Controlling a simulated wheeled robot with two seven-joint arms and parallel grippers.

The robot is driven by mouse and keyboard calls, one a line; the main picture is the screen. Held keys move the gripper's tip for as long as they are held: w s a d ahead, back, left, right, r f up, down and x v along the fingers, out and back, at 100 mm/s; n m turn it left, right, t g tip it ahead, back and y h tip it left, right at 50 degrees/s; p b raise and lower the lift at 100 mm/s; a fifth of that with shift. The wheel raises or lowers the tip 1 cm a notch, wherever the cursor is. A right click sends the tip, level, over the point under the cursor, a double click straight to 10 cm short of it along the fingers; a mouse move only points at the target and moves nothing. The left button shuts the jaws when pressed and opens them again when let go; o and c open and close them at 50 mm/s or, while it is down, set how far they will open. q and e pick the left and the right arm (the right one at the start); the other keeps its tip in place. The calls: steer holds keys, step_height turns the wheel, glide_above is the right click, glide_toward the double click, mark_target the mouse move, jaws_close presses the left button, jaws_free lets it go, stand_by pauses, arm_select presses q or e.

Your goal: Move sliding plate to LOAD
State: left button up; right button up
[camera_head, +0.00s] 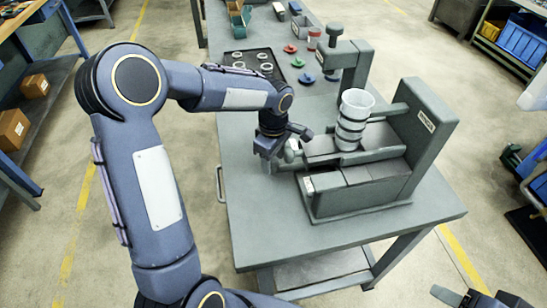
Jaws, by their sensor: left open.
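The grey-green ring grinder (431,140) stands on the bench top. The sliding plate (322,146) seems to be the flat grey piece running left from under the white cup; a small rounded knob (291,151) shows at its left end. My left gripper (279,162) is open at that left end, close beside the knob; I cannot tell whether it touches. A white cup with dark bands (354,105) stands upright over the plate. The LOAD marking cannot be read. Part of my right gripper (474,296) shows at the bottom right, far from the grinder, its jaw unclear.
A black tray with several pale rings (254,63) lies behind the grinder on the bench (262,238). Red, green and blue pieces (298,62) and a grey stand (357,67) are near it. The bench front is clear. Shelves with boxes stand left, blue bins (526,40) right.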

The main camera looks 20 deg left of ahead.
arm_select(q)
steer(key=shift+f, duration=0.15)
jaws_close()
steer(key=shift+w, duration=0.1)
steer(key=w+a+p, duration=0.1)
steer(key=w+a, duration=0.2)
steer(key=w, duration=0.1)
steer(key=w+a+p, duration=0.1)
steer(key=w+a, duration=0.2)
steer(key=w, duration=0.1)
steer(key=w+a+p, duration=0.1)
steer(key=w+a, duration=0.2)
steer(key=w, duration=0.1)
steer(key=shift+w+a, duration=0.1)
steer(key=shift+a, duration=0.05)
stand_by(0.3)
jaws_free()
